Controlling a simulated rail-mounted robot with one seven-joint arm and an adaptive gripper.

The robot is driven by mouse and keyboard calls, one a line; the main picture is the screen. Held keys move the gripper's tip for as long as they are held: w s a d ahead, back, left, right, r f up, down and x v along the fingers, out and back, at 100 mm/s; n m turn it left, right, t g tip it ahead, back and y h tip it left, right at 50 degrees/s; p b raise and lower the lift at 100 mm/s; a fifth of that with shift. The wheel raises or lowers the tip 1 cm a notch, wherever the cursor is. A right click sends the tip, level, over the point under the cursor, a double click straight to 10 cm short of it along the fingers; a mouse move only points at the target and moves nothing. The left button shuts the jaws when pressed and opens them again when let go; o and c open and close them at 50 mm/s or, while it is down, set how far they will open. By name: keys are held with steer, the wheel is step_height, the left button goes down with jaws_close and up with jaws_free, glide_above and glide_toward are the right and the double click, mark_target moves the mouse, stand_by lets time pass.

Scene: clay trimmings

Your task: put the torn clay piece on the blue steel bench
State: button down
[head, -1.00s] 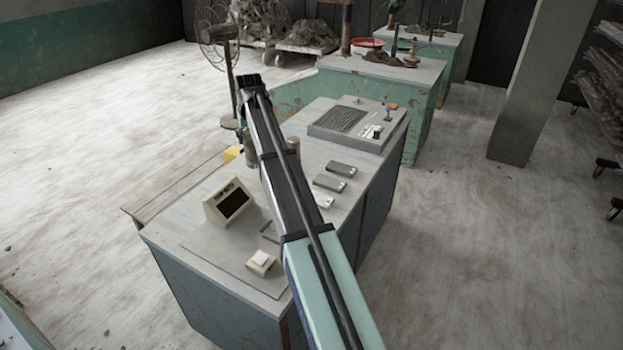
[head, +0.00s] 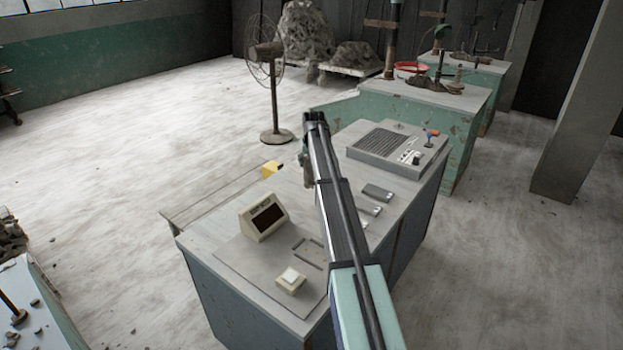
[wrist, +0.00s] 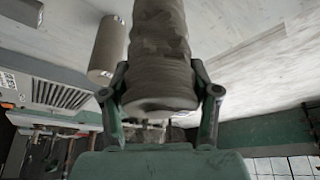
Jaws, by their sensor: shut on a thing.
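In the wrist view my gripper (wrist: 162,84) is shut on a grey-brown clay piece (wrist: 160,45), roughly cylindrical with a ridged, uneven side. Its far end runs out of the top of the frame. A smoother clay cylinder (wrist: 107,48) stands apart to its left. In the head view my arm crosses a bench with blue-grey sides (head: 215,290) and a pale top, and its end is over the far part of that top. The gripper and held piece are mostly hidden behind the arm there, so I cannot tell their height above the top.
The bench top carries a display box (head: 265,217), a small button box (head: 291,280), flat grey blocks (head: 377,192) and a control panel (head: 385,150). A fan (head: 275,100) stands behind. Green benches (head: 420,115) are farther back. A table (head: 25,305) with clay scraps is lower left.

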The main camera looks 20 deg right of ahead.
mark_target(310, 180)
steer(key=shift+f+p, duration=1.15)
steer(key=shift+f, duration=3.35)
steer(key=shift+f, duration=0.15)
steer(key=shift+c, duration=1.3)
jaws_free()
steer(key=b+v, duration=0.3)
steer(key=v, duration=0.9)
